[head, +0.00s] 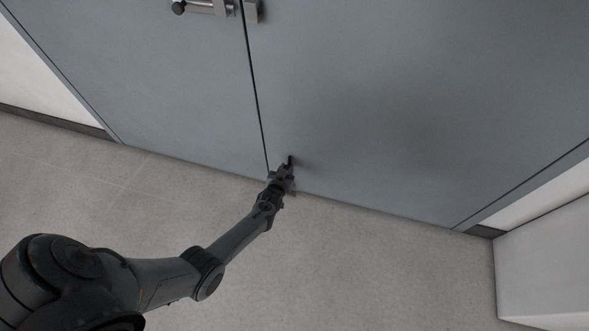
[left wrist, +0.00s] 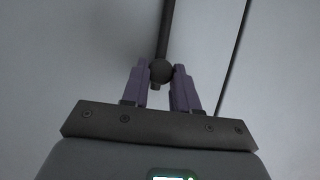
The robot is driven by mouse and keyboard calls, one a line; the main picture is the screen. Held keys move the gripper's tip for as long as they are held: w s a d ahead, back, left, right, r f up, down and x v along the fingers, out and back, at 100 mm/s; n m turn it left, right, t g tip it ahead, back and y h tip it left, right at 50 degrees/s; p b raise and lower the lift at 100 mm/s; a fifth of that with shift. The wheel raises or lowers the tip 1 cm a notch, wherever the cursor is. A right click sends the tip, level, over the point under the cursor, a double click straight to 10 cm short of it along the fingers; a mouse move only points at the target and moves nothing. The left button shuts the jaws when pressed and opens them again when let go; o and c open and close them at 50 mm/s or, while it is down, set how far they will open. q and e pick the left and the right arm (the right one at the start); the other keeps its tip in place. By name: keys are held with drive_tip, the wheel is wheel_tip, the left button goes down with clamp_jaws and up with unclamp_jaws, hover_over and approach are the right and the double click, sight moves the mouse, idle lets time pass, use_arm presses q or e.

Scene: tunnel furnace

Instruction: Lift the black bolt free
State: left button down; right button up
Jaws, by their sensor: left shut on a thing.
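The black bolt (head: 290,160) is a thin dark upright rod low on the right grey door leaf, beside the seam. In the left wrist view the bolt (left wrist: 166,30) runs up from a round knob (left wrist: 160,71). My left gripper (head: 284,172) is at the bolt near the door's bottom edge. In the left wrist view its two purple fingers (left wrist: 160,78) are shut on the knob, one on each side. The bolt's lower end is hidden behind the gripper in the head view. My right gripper is not in view.
Two grey door leaves (head: 400,100) meet at a dark seam. A silver latch with a dark knob (head: 205,7) sits high on the left leaf. The tiled floor (head: 370,270) is clear. A white block (head: 545,265) stands at the right.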

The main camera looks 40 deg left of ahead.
use_arm(q)
drive_tip(key=shift+w+r, duration=0.1)
drive_tip(key=shift+r, duration=0.15)
drive_tip(key=c, duration=1.2)
unclamp_jaws()
drive_tip(key=o, duration=0.3)
drive_tip(key=shift+w+a, duration=0.1)
drive_tip(key=shift+s, duration=0.3)
drive_tip(key=shift+s+d+r+p, duration=0.2)
drive_tip(key=shift+d+p, duration=0.1)
drive_tip(key=shift+p, duration=0.05)
drive_tip(key=shift+p+v, duration=3.2)
drive_tip(key=shift+v, duration=1.65)
